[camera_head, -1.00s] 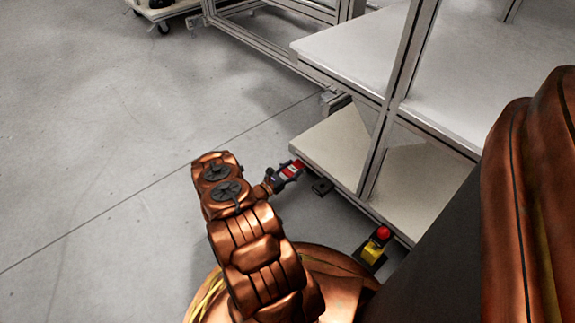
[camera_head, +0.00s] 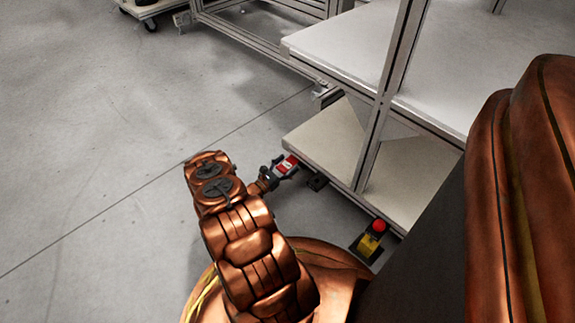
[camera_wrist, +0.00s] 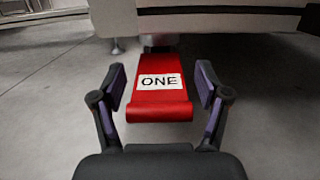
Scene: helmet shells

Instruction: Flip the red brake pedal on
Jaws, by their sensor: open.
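The red brake pedal (camera_wrist: 160,101) carries a white label reading "ONE" and juts out from under the shelf unit's edge, tilted down toward the camera in the wrist view. It also shows small in the head view (camera_head: 287,164), at the lower shelf's left corner. My gripper (camera_wrist: 160,88) is open, with one finger on each side of the pedal and a visible gap on both sides. In the head view my gripper (camera_head: 279,168) reaches the pedal from the left. Its fingers are too small there to tell contact.
The shelf unit (camera_head: 325,139) with pale boards and metal posts stands to the right. A yellow box with a red button (camera_head: 371,241) sits low near my base. A wheeled cart (camera_head: 150,10) stands far back. The grey floor (camera_head: 90,130) at left is clear.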

